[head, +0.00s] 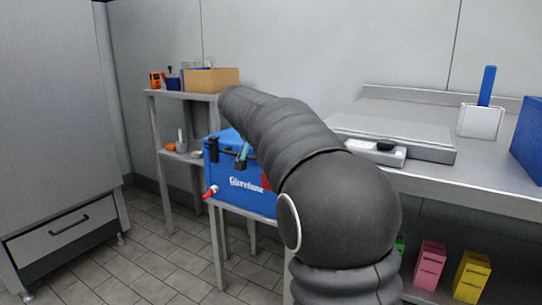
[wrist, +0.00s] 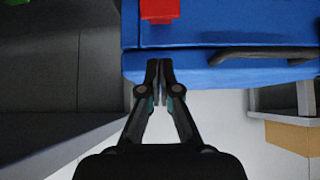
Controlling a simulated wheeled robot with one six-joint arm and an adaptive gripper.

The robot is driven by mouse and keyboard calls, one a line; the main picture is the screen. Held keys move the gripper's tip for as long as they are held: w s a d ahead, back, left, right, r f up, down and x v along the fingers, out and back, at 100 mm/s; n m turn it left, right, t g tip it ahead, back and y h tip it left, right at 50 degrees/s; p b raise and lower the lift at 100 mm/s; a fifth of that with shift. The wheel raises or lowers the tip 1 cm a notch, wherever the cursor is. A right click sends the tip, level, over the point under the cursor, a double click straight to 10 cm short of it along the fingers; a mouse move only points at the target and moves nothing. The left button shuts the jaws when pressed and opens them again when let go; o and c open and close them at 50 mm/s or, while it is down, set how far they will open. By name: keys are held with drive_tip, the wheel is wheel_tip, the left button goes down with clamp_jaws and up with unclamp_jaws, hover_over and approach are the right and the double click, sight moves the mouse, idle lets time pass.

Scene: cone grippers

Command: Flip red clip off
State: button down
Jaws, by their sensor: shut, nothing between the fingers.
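A blue cooler box (head: 240,186) with white lettering stands on a small metal stand, partly hidden behind my arm. In the wrist view its blue body (wrist: 225,25) fills the upper part. A red clip (wrist: 159,9) is on it at the top edge of the wrist view, partly cut off. My gripper (wrist: 160,66) is shut and empty, its fingertips over the cooler's edge and apart from the red clip in the picture. In the head view my gripper (head: 242,155) is small and dark in front of the cooler. Whether the fingertips touch the cooler, I cannot tell.
A red tap (head: 210,192) sticks out at the cooler's lower left. A dark bar-like handle (wrist: 262,53) runs along the cooler right of my gripper. A shelf with a cardboard box (head: 211,80) stands behind. A steel counter (head: 440,181) is at right. Floor at left is clear.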

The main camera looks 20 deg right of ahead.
drive_tip(key=s+a+r, duration=0.2)
drive_tip(key=s+a, duration=0.3)
drive_tip(key=a, duration=0.2)
drive_tip(key=shift+s, duration=0.4)
drive_tip(key=shift+a+p, duration=0.1)
drive_tip(key=shift+p, duration=0.2)
